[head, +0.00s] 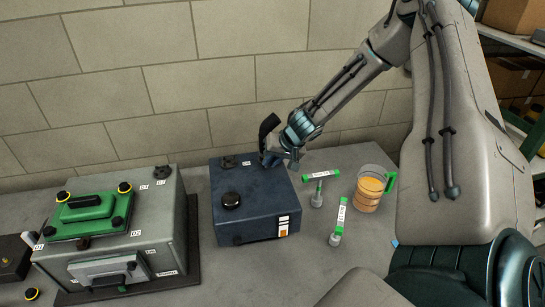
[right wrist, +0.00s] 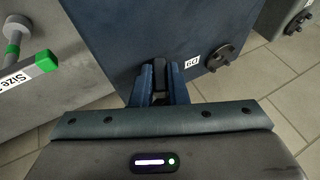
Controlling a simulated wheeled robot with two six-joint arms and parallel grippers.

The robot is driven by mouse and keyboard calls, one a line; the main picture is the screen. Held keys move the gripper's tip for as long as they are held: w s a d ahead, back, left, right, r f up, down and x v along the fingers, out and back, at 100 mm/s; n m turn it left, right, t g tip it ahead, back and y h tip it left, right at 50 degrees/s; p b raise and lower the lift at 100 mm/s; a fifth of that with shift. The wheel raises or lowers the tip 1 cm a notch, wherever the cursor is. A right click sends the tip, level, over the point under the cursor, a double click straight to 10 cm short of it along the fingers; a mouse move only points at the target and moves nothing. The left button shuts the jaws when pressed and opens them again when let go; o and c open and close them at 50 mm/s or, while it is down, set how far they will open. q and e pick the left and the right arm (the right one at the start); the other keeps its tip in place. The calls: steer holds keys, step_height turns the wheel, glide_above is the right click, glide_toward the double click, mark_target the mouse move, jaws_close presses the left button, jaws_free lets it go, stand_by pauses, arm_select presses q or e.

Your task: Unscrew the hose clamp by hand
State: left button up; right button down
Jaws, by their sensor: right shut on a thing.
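A dark blue box (head: 255,205) stands on the grey bench, with a round black cap (head: 231,200) on its top. My right gripper (head: 279,160) is at the box's back right corner. A curved black hose-like piece (head: 268,128) rises beside it. In the right wrist view my right gripper (right wrist: 160,88) is shut on a small black part (right wrist: 160,72) at the blue box (right wrist: 165,35); it may be the hose clamp, but its shape is mostly hidden between the fingers. A black round fitting (right wrist: 222,57) sits next to a white label. My left gripper is not in view.
A grey engine-like block (head: 165,215) with a green cover (head: 90,215) stands left of the box. A tiled wall (head: 150,90) is behind.

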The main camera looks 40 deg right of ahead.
steer(key=shift+w+r+g+h+p, duration=0.1)
steer(key=shift+g+h+p, duration=0.2)
steer(key=shift+h+p, duration=0.35)
steer(key=c, duration=1.7)
jaws_free()
steer(key=shift+w, duration=0.1)
steer(key=shift+s+r, duration=0.2)
steer(key=shift+r, duration=0.3)
steer(key=v, duration=0.9)
steer(key=shift+s+r, duration=0.2)
steer(key=shift+r, duration=0.05)
steer(key=shift+o, duration=0.3)
